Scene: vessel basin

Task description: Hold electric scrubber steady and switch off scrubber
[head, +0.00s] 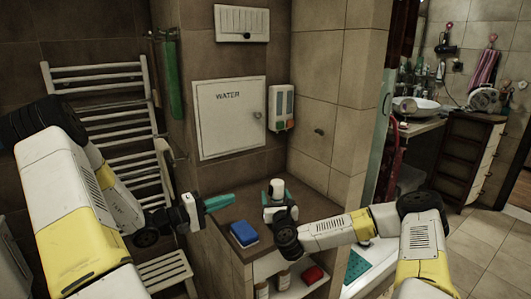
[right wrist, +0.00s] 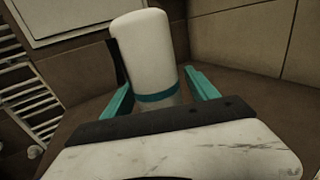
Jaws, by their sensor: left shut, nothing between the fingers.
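The electric scrubber (head: 277,188) is upright on the brown-topped shelf unit. In the right wrist view the scrubber (right wrist: 148,55) is a white rounded cylinder with a teal band, leaning slightly left. My right gripper (head: 278,205) is at the scrubber, and in its wrist view the teal fingers (right wrist: 160,82) stand on both sides of it. I cannot tell whether both touch; the scrubber's lower part is hidden by the gripper body. My left gripper (head: 228,201) is shut and empty, left of the scrubber and apart from it, its teal fingers pointing right. I cannot make out a switch.
A blue sponge-like block (head: 244,234) lies on the shelf top, left of the scrubber. Bottles (head: 262,290) and a red item (head: 313,274) are on the shelf below. A dispenser (head: 282,107) and a water panel (head: 229,117) are on the walls behind. A towel rack (head: 105,90) stands left.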

